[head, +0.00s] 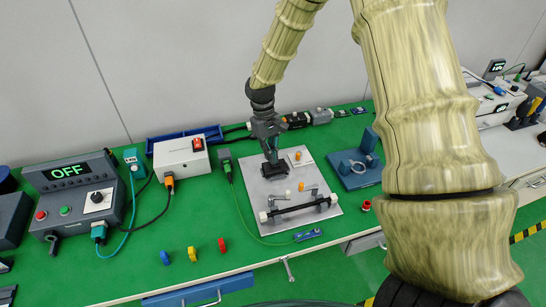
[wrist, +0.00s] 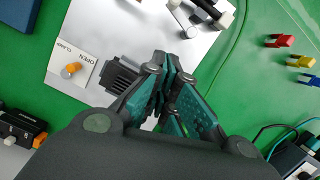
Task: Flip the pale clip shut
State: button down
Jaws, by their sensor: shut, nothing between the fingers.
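A light grey metal plate (head: 318,222) lies on the green table. Near its front edge is a black bar (head: 298,208) with pale end pieces; the left pale piece (head: 263,216) also shows in the wrist view (wrist: 225,20). I cannot tell for sure which pale part is the clip, or whether it is open. A small grey lever with a white tip (wrist: 190,32) stands near the bar. My gripper (head: 272,168) is shut and empty, pointing down over the rear left of the plate; its fingers (wrist: 168,72) are beside a black ribbed block (wrist: 118,76), apart from the bar.
An orange knob (wrist: 71,70) stands by a white label reading "OPEN" and "CLAMP". A white box (head: 181,158) and a control box showing "OFF" (head: 72,195) stand left. A blue fixture (head: 358,170) stands right. A green cable runs left of the plate.

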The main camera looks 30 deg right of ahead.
jog(key=p+x, duration=0.2)
jog(key=x, duration=0.5)
jog(key=shift+s+f, duration=0.1)
jog(key=shift+f, duration=0.1)
jog(key=shift+s+f+p, duration=0.2)
jog(key=shift+s+p, duration=0.05)
jog(key=shift+p, duration=0.25)
jog(key=s+p, duration=0.1)
jog(key=s, duration=0.2)
jog(key=shift+s+d+p, duration=0.1)
jog(key=shift+s+p, duration=0.1)
jog(key=shift+p, duration=0.1)
jog(key=shift+f, duration=0.1)
jog(key=shift+s, duration=0.1)
